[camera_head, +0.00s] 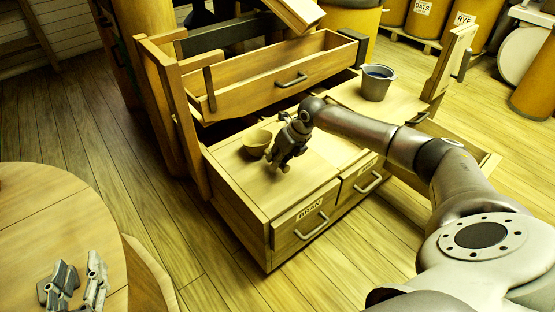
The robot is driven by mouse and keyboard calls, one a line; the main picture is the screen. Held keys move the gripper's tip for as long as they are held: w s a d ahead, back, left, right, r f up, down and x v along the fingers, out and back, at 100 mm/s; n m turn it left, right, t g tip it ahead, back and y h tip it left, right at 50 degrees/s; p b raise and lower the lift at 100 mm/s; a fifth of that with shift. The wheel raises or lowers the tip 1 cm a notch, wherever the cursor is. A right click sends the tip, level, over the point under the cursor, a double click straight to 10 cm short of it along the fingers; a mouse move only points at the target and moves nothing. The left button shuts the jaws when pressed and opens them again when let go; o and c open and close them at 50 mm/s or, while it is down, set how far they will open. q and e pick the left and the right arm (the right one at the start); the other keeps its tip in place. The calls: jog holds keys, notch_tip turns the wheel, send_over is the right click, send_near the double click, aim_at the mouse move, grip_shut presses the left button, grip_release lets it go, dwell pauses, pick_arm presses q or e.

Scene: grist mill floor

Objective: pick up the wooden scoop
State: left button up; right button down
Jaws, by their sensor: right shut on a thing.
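The wooden scoop (257,143) is a small pale bowl shape on top of the wooden cabinet, at the left part of the surface above the BRAN drawer. My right gripper (280,162) reaches in from the right and is pointed down just right of the bowl. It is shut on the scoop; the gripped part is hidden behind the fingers. I cannot tell whether the scoop touches the surface. My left gripper (77,284) is at the bottom left, over the round wooden table, with its two fingers apart and nothing between them.
The cabinet has a BRAN drawer (306,218) at the front and a pulled-out upper drawer (275,78) behind. A grey bucket (375,84) stands on the cabinet's right part. The round table (45,215) is at left. Plank floor lies clear between table and cabinet.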

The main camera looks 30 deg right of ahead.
jog(key=v, duration=0.2)
jog(key=p+v, duration=0.1)
jog(key=v, duration=0.1)
jog(key=shift+s+a, duration=0.1)
jog(key=shift+a, duration=0.15)
jog(key=s+r+p, duration=0.1)
jog(key=s+r, duration=0.2)
jog(key=shift+d+r+p, duration=0.15)
jog(key=shift+r+p, duration=0.05)
jog(key=shift+p, duration=0.1)
pick_arm(q)
jog(key=s+a+f+g+y+p, duration=0.1)
jog(key=s+a+f+g+y, duration=0.2)
jog(key=s+f+g, duration=0.8)
jog(key=shift+s+a+f+n, duration=0.3)
jog(key=shift+s+a+f, duration=0.85)
jog(key=shift+s+a, duration=0.15)
pick_arm(e)
jog(key=s+r, duration=0.4)
jog(key=s, duration=0.5)
jog(key=shift+d, duration=0.3)
jog(key=shift+s+r, duration=0.1)
jog(key=c, duration=1.9)
grip_release()
grip_shut()
